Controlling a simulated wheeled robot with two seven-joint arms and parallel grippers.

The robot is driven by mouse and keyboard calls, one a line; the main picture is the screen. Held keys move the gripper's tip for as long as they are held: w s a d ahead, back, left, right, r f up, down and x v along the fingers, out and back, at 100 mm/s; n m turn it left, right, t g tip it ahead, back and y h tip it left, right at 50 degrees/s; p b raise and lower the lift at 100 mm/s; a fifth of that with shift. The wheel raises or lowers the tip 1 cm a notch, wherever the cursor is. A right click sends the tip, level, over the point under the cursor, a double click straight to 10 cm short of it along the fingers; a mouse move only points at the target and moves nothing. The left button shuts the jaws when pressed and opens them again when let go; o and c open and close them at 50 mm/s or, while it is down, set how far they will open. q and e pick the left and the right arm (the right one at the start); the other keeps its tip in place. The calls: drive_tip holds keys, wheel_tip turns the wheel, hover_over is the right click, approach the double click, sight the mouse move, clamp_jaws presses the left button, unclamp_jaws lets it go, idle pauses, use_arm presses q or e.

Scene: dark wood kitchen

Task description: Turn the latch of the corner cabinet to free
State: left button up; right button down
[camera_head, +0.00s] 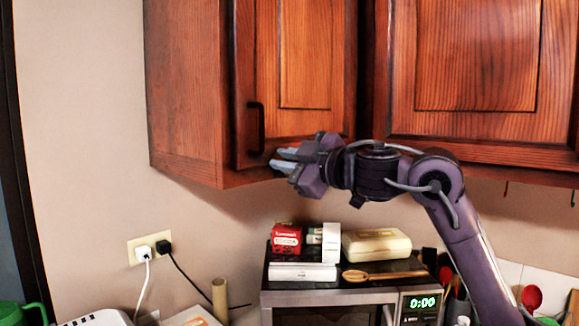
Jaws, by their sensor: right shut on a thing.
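The corner cabinet (185,85) hangs at the upper middle, with a dark wood door (305,50) that is closed. A black vertical handle (257,128) sits near the door's lower left. My right gripper (281,160) reaches in from the right. Its grey fingertips are at the door's bottom edge, just below and right of the handle. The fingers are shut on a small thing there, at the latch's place. The latch itself is hidden by the fingers, so I cannot see which way it is turned. My left gripper is not in view.
A second wall cabinet (465,55) hangs on the right. Below stands a microwave (330,297) with a red box (287,238), a cream case (376,244) and a wooden spoon (385,274) on top. Plugs sit in a wall socket (148,248). The wall left of the cabinet is clear.

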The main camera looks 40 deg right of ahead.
drive_tip(key=n, duration=0.1)
drive_tip(key=f+n+b, duration=0.1)
drive_tip(key=n, duration=0.1)
drive_tip(key=a+f+n+b, duration=0.1)
drive_tip(key=shift+n, duration=0.4)
drive_tip(key=shift+a+f+n+b, duration=0.1)
drive_tip(key=shift+f+n+b, duration=0.25)
drive_tip(key=shift+n+b, duration=0.55)
drive_tip(key=shift+a+f+n+b, duration=0.1)
drive_tip(key=shift+f+n+b, duration=0.3)
drive_tip(key=shift+n, duration=0.8)
drive_tip(key=c, duration=1.4)
unclamp_jaws()
drive_tip(key=shift+s, duration=0.1)
drive_tip(key=shift+r, duration=0.1)
